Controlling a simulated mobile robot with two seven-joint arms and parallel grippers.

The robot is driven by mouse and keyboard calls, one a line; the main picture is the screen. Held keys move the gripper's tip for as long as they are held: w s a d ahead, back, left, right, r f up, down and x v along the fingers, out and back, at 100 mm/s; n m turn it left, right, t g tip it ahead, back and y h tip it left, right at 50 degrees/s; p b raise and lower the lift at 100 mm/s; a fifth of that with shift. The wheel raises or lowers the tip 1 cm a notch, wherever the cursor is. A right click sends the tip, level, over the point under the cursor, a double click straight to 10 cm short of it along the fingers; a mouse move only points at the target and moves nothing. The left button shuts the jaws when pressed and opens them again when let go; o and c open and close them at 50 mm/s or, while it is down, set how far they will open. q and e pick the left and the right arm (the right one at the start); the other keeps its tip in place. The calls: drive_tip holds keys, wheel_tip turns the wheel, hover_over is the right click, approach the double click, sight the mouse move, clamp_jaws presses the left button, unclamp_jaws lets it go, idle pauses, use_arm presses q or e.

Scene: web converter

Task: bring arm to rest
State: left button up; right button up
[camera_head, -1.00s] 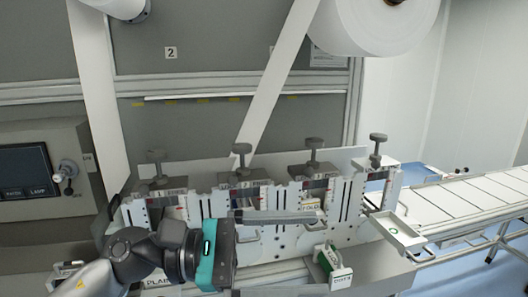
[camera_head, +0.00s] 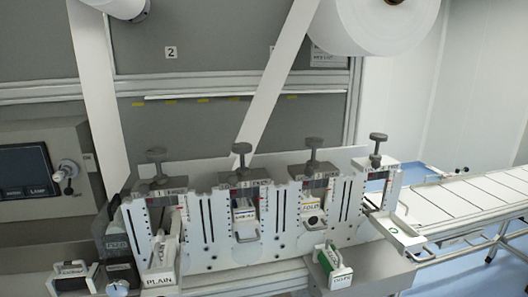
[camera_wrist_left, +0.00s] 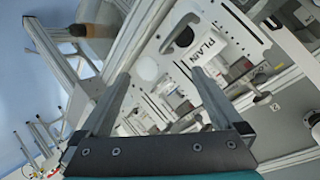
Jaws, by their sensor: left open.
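My left gripper (camera_wrist_left: 160,74) shows only in the left wrist view, its two fingers spread apart with nothing between them. Beyond the fingers is a white part lettered PLAIN (camera_wrist_left: 210,46), apart from the fingers as far as I can tell. No part of my left arm is in the head view. My right gripper is in neither current view.
The converter's white plate row (camera_head: 225,225) carries several knobs on top. The PLAIN block (camera_head: 160,268) and a green-and-white block (camera_head: 333,268) stand in front. A FOLD block (camera_head: 312,212) sits in a slot. A conveyor (camera_head: 460,205) runs right.

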use_arm(q)
drive_tip(key=s+f+n+g, duration=0.35)
drive_tip(key=s+f, duration=0.25)
drive_tip(key=s, duration=0.3)
drive_tip(key=s+f+n+g, duration=0.3)
drive_tip(key=s+f+g, duration=0.2)
drive_tip(key=s, duration=0.3)
wheel_tip(320, 180, down, 27)
drive_tip(key=s+g+b, duration=0.2)
drive_tip(key=b, duration=0.3)
drive_tip(key=s+a+f+b, duration=0.2)
drive_tip(key=s+f+b, duration=0.2)
drive_tip(key=s+f, duration=1.1)
wheel_tip(320, 180, down, 4)
drive_tip(key=shift+s+a+r+m+g+h, duration=0.2)
drive_tip(key=shift+s+r+m+g+h, duration=0.05)
drive_tip(key=shift+m+g+h, duration=0.1)
drive_tip(key=shift+c, duration=0.2)
